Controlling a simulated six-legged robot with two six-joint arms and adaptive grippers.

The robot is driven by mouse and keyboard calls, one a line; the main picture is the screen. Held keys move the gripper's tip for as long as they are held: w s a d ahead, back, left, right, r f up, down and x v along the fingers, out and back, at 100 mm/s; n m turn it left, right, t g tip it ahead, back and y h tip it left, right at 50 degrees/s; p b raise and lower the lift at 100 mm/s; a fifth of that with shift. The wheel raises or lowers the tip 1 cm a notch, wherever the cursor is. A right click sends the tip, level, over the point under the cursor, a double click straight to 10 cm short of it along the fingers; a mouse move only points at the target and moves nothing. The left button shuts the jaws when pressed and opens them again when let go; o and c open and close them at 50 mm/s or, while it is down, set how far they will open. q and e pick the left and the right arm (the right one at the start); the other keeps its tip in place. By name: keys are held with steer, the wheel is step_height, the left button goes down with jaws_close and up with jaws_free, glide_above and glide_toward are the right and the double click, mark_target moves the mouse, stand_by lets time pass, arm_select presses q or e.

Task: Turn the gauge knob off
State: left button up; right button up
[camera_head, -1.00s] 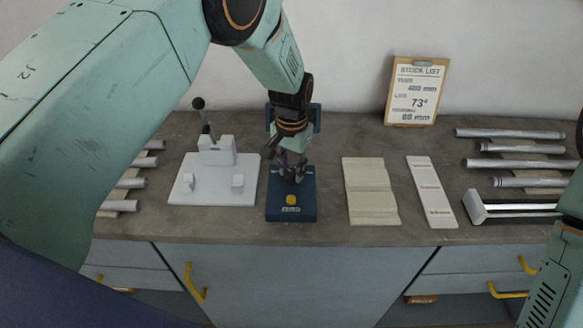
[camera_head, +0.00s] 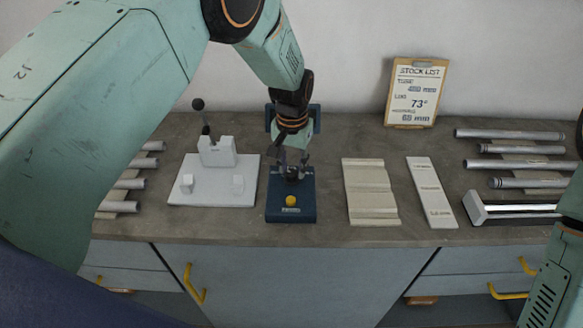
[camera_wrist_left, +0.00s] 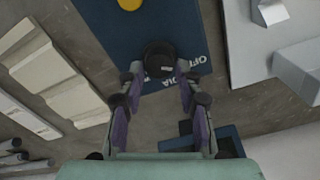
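The gauge knob (camera_wrist_left: 160,58) is a round black knob on the dark blue gauge block (camera_head: 291,209), with a small pale mark on its lower side in the left wrist view. White lettering reading "OFF" (camera_wrist_left: 190,65) is on the block beside the knob, partly covered by a finger. My left gripper (camera_head: 292,172) is over the block; in the left wrist view its two fingers (camera_wrist_left: 160,74) stand apart, one on each side of the knob, seemingly with small gaps. My right gripper is out of view; only part of my right arm shows at the lower right.
A yellow button (camera_head: 291,201) is on the block's front. A white fixture with a black-knobbed lever (camera_head: 217,152) stands left. A cream grooved block (camera_head: 370,190) and a pale strip (camera_head: 432,192) lie right. Metal tubes (camera_head: 510,133) rest farther right. A clipboard (camera_head: 416,92) leans on the wall.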

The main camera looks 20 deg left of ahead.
mark_target(292, 173)
arm_select(q)
steer(key=o, duration=0.3)
steer(key=shift+s+f, duration=0.2)
steer(key=shift+s, duration=0.1)
step_height(292, 173, up, 12)
stand_by(0.4)
stand_by(0.4)
